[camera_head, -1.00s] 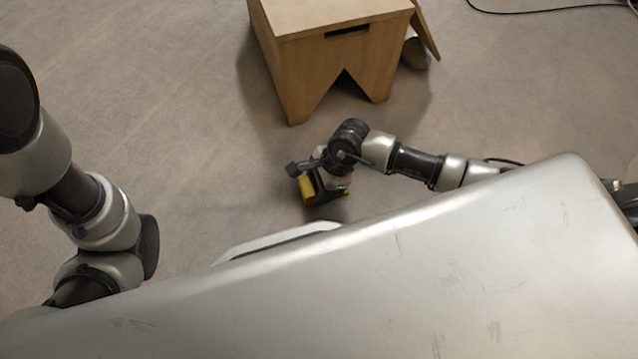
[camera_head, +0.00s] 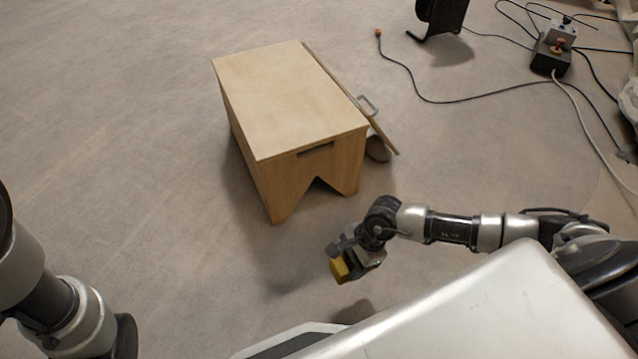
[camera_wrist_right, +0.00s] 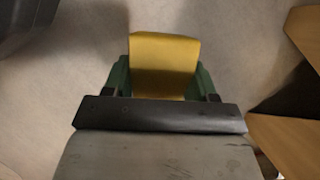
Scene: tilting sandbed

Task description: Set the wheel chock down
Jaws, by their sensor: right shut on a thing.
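The wheel chock is a yellow block (camera_head: 340,270) held at the end of my right arm in the head view. My right gripper (camera_head: 350,264) is shut on it, in front of the wooden box and above the floor. In the right wrist view the yellow chock (camera_wrist_right: 164,62) sits between the green fingers of the gripper (camera_wrist_right: 163,82). The chock's lower part is hidden behind the gripper's dark bar. The left arm shows at the lower left of the head view, but its gripper is out of view.
A wooden box (camera_head: 285,95) with a notched front stands just beyond my right gripper. A board (camera_head: 365,112) with a handle leans on its right side. A control box (camera_head: 552,52) and cables lie at the upper right. The floor (camera_head: 120,140) left of the box is clear.

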